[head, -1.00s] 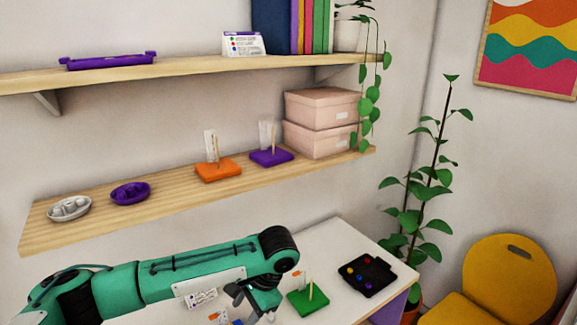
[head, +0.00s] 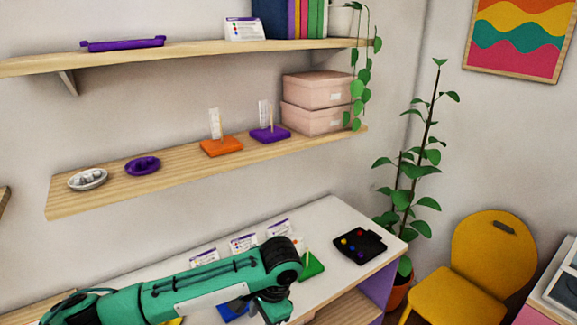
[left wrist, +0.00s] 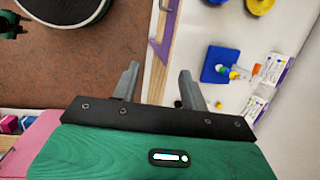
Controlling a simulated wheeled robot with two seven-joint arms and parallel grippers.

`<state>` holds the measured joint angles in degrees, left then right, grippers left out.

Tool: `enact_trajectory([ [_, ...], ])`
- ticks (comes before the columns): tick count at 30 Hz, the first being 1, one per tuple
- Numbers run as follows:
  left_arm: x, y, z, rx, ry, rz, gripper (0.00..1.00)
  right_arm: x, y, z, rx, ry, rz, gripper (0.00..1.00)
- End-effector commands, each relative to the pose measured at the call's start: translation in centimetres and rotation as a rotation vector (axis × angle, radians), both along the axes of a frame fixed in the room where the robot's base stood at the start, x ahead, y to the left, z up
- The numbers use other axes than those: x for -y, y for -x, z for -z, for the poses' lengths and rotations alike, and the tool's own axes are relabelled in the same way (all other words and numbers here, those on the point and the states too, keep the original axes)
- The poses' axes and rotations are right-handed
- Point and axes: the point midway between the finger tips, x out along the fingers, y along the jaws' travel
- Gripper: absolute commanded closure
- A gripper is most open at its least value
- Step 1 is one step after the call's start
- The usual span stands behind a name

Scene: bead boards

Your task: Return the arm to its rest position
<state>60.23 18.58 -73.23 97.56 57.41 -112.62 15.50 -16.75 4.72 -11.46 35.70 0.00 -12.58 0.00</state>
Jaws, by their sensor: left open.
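My left arm reaches across the lower part of the head view, and its gripper (head: 274,310) points down by the desk's front edge. In the left wrist view the two fingers (left wrist: 160,84) are apart with nothing between them, over the desk edge. A blue board (left wrist: 221,66) carrying beads lies on the desk right of the fingers; it shows partly behind my arm in the head view (head: 232,309). A green board (head: 313,267) with a peg stands just beyond my gripper, partly hidden. My right gripper is in neither view.
A black tray (head: 372,243) with several beads lies on the white desk (head: 325,215). Printed cards (head: 243,242) stand behind my arm. A shelf (head: 110,195) above holds orange (head: 221,147) and purple (head: 269,135) boards and two dishes. A yellow chair (head: 490,250) stands at right.

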Motion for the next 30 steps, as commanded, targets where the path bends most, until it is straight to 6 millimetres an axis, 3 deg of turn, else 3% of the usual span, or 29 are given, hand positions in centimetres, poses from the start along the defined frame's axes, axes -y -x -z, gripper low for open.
enact_trajectory([
  [9, 4.1, 5.2, 3.5, -0.007, 0.229, 0.027, 0.56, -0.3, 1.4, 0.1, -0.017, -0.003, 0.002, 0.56],
  [16, 5.7, 8.7, 5.1, 0.019, 0.418, -0.024, 0.56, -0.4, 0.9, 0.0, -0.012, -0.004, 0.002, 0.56],
  [23, 5.0, 11.4, 6.2, 0.069, 0.561, -0.138, 0.56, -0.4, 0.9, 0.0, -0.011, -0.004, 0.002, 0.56],
  [30, 1.7, 14.0, 7.6, 0.141, 0.636, -0.309, 0.56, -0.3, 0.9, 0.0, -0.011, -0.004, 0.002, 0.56],
])
